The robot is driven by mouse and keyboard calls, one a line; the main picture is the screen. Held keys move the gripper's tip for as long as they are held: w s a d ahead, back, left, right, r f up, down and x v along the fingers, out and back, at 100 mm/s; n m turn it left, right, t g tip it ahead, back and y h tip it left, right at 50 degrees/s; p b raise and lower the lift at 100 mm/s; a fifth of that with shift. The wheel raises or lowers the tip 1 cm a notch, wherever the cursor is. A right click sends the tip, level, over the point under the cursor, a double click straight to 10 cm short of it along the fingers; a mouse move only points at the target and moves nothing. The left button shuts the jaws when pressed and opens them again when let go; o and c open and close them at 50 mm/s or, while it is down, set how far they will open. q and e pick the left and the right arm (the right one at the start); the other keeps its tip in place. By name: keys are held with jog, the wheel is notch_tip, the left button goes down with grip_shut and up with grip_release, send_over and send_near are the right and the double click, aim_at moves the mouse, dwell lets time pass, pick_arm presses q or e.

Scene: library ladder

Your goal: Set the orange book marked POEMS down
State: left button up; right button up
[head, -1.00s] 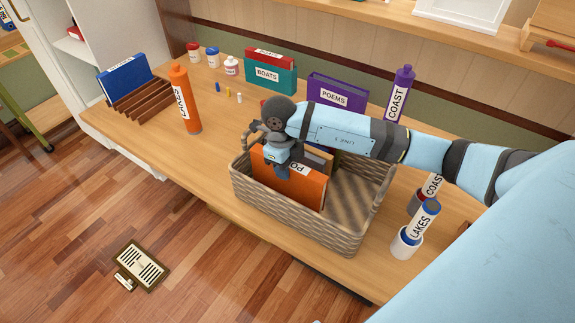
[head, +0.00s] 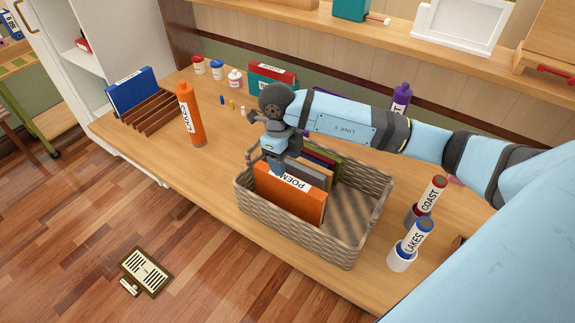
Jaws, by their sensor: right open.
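The orange book marked POEMS (head: 290,200) stands upright in the wicker basket (head: 295,236) on the wooden table, with its label along the top edge. My right gripper (head: 278,165) is just above the book's top edge at its left end and is open. Its fingertips are partly hidden, so I cannot tell whether they touch the book. More books, grey (head: 316,176) and dark red and green, stand behind the orange one in the basket. My left gripper is not in view.
An orange bottle (head: 191,120) and a wooden rack with a blue book (head: 131,88) are on the left of the table. COAST (head: 430,200) and LAKES (head: 413,243) tubes stand right of the basket. The basket's right part is empty.

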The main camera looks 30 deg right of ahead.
notch_tip(320, 180, up, 3)
jog(key=shift+w+f+p, duration=0.1)
jog(key=shift+w+p, duration=0.05)
jog(key=shift+p, duration=0.3)
jog(key=shift+a+r, duration=0.1)
jog(key=shift+r, duration=0.15)
